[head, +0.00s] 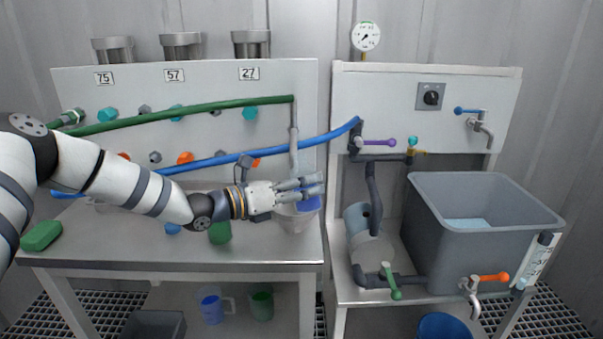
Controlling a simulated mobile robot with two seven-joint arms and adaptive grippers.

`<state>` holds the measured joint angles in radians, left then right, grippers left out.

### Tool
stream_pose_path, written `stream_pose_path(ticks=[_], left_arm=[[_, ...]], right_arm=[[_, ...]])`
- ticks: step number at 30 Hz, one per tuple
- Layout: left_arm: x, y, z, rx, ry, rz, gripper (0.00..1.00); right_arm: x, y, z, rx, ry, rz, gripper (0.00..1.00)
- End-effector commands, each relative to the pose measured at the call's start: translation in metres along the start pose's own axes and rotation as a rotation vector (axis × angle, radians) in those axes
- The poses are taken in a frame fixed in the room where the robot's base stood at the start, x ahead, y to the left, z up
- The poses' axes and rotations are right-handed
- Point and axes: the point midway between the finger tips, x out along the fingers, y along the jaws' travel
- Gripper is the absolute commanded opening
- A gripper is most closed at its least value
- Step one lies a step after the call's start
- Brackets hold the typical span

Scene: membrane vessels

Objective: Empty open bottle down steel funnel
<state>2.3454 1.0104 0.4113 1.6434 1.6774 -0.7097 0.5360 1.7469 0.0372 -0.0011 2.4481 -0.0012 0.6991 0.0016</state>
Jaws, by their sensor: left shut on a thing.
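My left gripper (312,185) reaches in from the left over the front right part of the left bench. Its fingers are closed, at the upper edge of a pale container (294,221) with a blue patch (308,204) on its upper right. The fingers and wrist hide much of its top, so its opening and contents cannot be made out. Three steel cups, which look like funnels, stand along the top of the back panel, above labels 75 (113,50), 57 (181,46) and 27 (251,43). My right gripper is not in view.
Green (190,111) and blue (270,145) hoses cross above the left bench (150,250). A green cup (220,232) and a green block (41,235) are on it. A grey tank (480,255) with valves stands to the right. A blue jug (212,307) is below.

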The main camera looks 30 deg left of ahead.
Motion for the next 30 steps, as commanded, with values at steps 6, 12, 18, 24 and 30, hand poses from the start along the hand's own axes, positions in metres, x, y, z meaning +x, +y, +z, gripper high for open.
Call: stream_pose_path(ticks=[6, 12, 18, 24, 30], left_arm=[[0.000, -0.014, -0.015, -0.381, 0.040, -0.005, 0.13], [-0.002, -0.019, -0.017, -0.623, 0.066, -0.004, 0.13], [-0.002, -0.021, -0.015, -0.683, 0.073, -0.005, 0.13], [-0.002, -0.021, -0.016, -0.689, 0.075, -0.004, 0.13], [-0.002, -0.024, -0.011, -0.809, 0.087, -0.006, 0.13]], right_arm=[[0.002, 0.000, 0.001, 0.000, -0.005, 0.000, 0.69], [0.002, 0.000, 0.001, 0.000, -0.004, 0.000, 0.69], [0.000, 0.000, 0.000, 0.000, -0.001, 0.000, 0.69], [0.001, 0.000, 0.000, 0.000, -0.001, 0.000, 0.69], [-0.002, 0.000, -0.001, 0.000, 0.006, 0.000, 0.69]])
